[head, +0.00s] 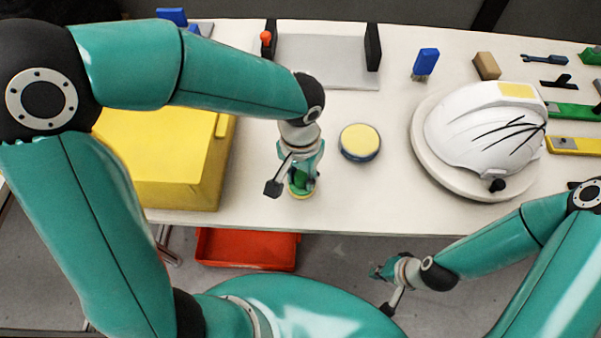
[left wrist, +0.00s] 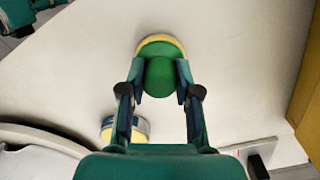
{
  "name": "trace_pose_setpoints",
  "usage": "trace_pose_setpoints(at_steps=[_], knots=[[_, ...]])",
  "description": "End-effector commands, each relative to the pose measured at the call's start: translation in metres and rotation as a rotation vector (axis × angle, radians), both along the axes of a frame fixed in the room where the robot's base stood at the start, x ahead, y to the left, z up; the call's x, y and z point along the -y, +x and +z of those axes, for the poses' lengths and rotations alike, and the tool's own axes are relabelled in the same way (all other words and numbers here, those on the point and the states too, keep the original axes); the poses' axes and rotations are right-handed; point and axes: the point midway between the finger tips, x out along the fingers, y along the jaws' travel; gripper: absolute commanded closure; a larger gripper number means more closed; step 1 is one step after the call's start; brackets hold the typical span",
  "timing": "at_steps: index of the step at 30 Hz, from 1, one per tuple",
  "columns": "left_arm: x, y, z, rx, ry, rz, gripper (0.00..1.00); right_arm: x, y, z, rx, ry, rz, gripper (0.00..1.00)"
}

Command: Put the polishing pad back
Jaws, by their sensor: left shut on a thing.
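The polishing pad has a round green grip and a yellow rim. It shows in the left wrist view (left wrist: 160,75) between the fingers of my left gripper (left wrist: 160,92), which is shut on the grip. In the head view the pad (head: 299,192) is under my left gripper (head: 300,172), close to the table's front edge. I cannot tell whether it touches the table. A round blue tin with a yellow top (head: 360,141) stands to the right of it, apart. My right gripper (head: 382,270) is off the table's front edge, away from the pad; its fingers are too small to judge.
A yellow box (head: 165,165) stands left of my left gripper. A white helmet shell (head: 485,128) sits on a round stand (head: 432,165) at the right. A grey rack (head: 325,60), blue brush (head: 426,62) and brown block (head: 487,66) are behind. A red tray (head: 247,249) lies below the table.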

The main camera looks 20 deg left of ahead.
Motion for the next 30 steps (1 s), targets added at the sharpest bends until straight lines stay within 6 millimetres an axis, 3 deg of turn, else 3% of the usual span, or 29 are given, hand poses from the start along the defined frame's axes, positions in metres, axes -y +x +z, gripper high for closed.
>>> trace_pose_setpoints(at_steps=[3,4,8,20,26,30], knots=[[0.000,0.000,-0.003,0.001,0.000,0.000,0.96,0.000,0.000,-0.004,0.000,0.000,0.000,1.00],[0.000,0.000,-0.002,0.001,0.000,0.000,0.65,0.000,0.000,-0.003,0.000,0.000,0.000,1.00],[0.000,0.000,-0.002,0.000,0.000,0.000,0.43,0.000,0.000,-0.002,0.000,0.000,0.000,1.00],[0.000,0.000,0.003,0.001,0.000,0.000,0.43,0.000,0.000,0.002,0.000,0.000,0.000,1.00],[0.000,0.001,0.029,0.006,-0.001,0.000,0.43,0.000,0.000,0.004,0.000,0.000,0.000,1.00],[-0.001,0.002,0.058,0.008,-0.003,0.000,0.43,0.000,0.000,0.007,0.000,0.000,0.000,1.00]])
